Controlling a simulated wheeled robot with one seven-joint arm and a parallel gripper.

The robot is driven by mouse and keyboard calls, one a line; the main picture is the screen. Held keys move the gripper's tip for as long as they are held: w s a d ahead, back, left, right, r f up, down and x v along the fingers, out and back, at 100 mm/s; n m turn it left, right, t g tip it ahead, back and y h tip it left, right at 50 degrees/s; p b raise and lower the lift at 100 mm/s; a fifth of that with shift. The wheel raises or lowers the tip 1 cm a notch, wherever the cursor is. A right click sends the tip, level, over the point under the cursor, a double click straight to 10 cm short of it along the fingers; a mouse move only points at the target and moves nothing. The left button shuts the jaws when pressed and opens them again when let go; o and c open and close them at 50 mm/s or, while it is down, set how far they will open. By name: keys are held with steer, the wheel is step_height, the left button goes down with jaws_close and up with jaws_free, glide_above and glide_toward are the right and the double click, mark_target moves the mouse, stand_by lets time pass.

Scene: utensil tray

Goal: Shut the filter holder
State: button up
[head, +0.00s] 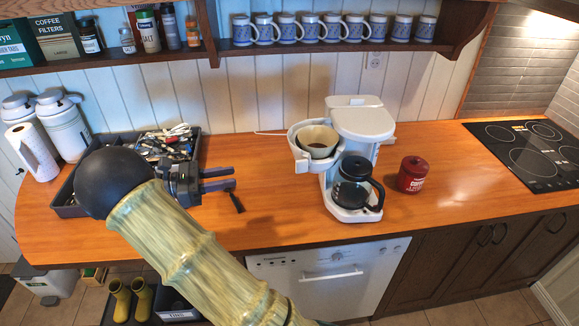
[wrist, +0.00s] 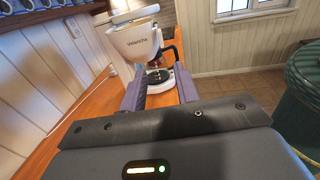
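The white coffee maker (head: 362,122) stands on the wooden counter. Its filter holder (head: 302,158) is swung out to the left, with a paper filter (head: 318,136) and dark grounds inside. In the wrist view the filter holder (wrist: 137,42) is ahead, above and slightly left of my fingers. The glass carafe (head: 355,187) with a black handle sits on the maker's base. My gripper (head: 233,178) is left of the filter holder, pointing toward it and apart from it. Its two fingers are spread with nothing between them; the wrist view shows this gap too (wrist: 160,90).
A red canister (head: 412,175) stands just right of the coffee maker. A dark utensil tray (head: 70,211) lies behind my arm at left. The counter between my gripper and the maker is mostly clear.

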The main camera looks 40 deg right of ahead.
steer(key=p+x, duration=0.3)
steer(key=x, duration=1.3)
steer(key=shift+d+p, duration=0.2)
steer(key=shift+p, duration=0.2)
steer(key=shift+s, duration=0.15)
steer(key=shift+c, duration=0.2)
jaws_close()
